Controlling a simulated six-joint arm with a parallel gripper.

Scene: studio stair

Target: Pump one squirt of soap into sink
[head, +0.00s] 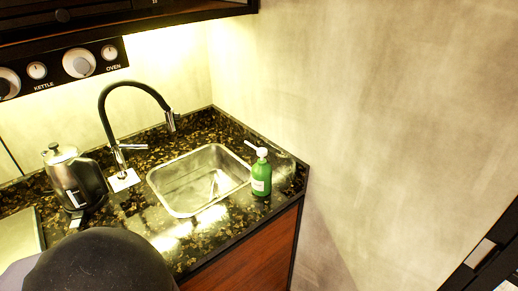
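A green soap bottle (261,179) with a white pump top stands upright on the counter at the right edge of the sink. The pump's spout points left and back, toward the sink side. The steel sink (181,193) is a rectangular basin set into the dark speckled counter. A bright reflection shows inside it, and I see no soap there. My gripper is not in view.
A black tap (133,84) arches behind the sink's left side. A steel kettle (75,180) stands to the left. A beige wall (370,110) rises to the right. The counter (225,228) in front of the sink is clear. Dark cabinetry (130,14) overhangs the back.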

